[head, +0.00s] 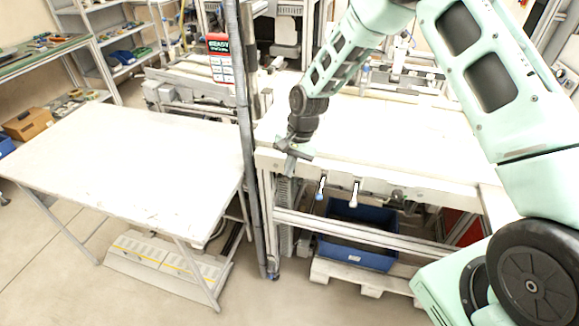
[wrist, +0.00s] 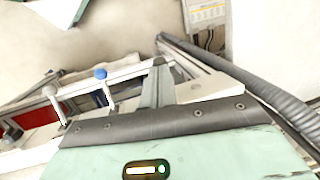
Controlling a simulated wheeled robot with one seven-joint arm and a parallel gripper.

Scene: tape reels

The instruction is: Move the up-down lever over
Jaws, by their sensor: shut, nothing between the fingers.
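Two small levers stick out from the front edge of the right-hand white table. The left lever has a blue knob (head: 320,195) and the right one has a white knob (head: 354,199). I cannot tell which of them is the up-down lever. In the wrist view the blue-knobbed lever (wrist: 101,75) and the white-knobbed lever (wrist: 49,91) stand left of the fingers. My gripper (head: 288,165) is at the table's front left corner, left of both levers and apart from them. It is shut and empty; its fingers also show in the wrist view (wrist: 159,88).
The right table (head: 400,135) is mostly clear on top. A grey post (head: 247,150) stands close left of my gripper. Beyond it is a bare white table (head: 130,155). A blue crate (head: 360,240) sits on a pallet under the right table.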

